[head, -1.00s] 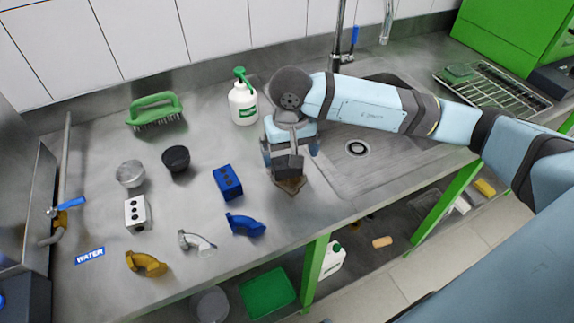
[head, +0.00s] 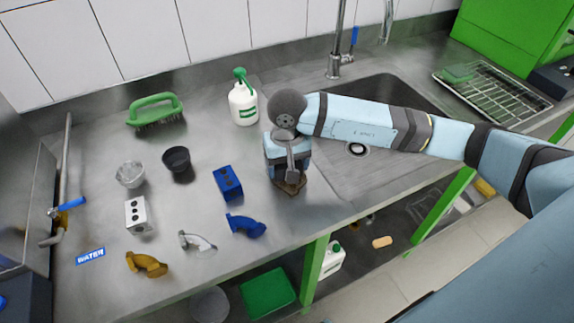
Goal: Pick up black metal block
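My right gripper (head: 290,178) is at the counter's front part, left of the sink, pointing down over a small brownish, angular thing (head: 291,188) that shows just below it. My wrist and the gripper body hide most of what lies there. I cannot make out a black metal block for certain, nor whether the fingers hold anything. A blue block with dark holes (head: 228,182) lies left of the gripper, apart from it. A silver block with dark holes (head: 137,215) lies further left. My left gripper is not in view.
A black cup (head: 177,159), a clear cup (head: 130,174) and yellow (head: 147,263), silver (head: 197,242) and blue (head: 245,225) elbow pipes lie to the left. A white bottle (head: 243,104) and green brush (head: 155,109) stand behind. The sink (head: 400,92) is right.

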